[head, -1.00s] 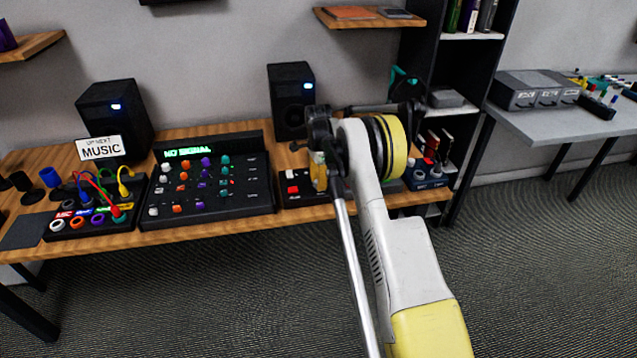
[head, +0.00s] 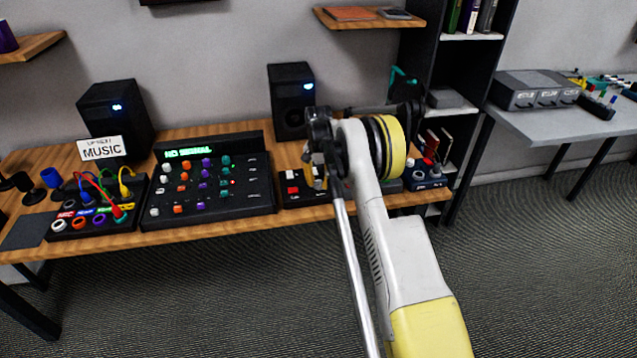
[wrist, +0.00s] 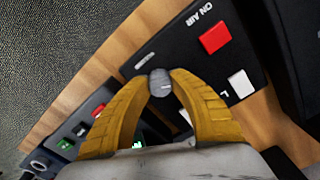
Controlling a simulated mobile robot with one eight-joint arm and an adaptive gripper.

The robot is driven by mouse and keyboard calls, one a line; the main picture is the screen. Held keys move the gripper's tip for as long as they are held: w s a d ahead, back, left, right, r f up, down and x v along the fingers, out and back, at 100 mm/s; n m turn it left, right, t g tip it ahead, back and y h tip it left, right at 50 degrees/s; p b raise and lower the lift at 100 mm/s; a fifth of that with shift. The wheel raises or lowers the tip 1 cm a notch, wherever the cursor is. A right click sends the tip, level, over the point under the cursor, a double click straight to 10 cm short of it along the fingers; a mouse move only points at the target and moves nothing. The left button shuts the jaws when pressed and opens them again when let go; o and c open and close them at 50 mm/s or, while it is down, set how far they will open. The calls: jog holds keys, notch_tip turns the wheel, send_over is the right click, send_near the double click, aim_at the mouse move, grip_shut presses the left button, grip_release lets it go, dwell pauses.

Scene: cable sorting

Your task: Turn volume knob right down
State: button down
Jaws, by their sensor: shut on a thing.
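The volume knob (wrist: 160,83) is a small grey round knob with a pale mark on its face. It stands on a black control box (wrist: 186,62) near a short printed label. My gripper (wrist: 162,80) has its two yellow fingers closed around the knob, one on each side. In the head view the gripper (head: 318,177) is at the black box (head: 304,201), partly hidden by my arm. The knob cannot be made out there.
The box carries a red button (wrist: 214,38) beside "ON AIR" and a white button (wrist: 241,84). A mixer (head: 250,195) with coloured knobs stands to its left. A speaker (head: 291,100) stands behind. A unit with lit buttons (wrist: 80,130) is close to the fingers.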

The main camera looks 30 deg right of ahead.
aim_at(318, 182)
jog(key=n, duration=0.5)
jog(key=shift+n, duration=0.3)
dwell(0.4)
jog(key=c, duration=1.1)
grip_release()
notch_tip(318, 182, up, 12)
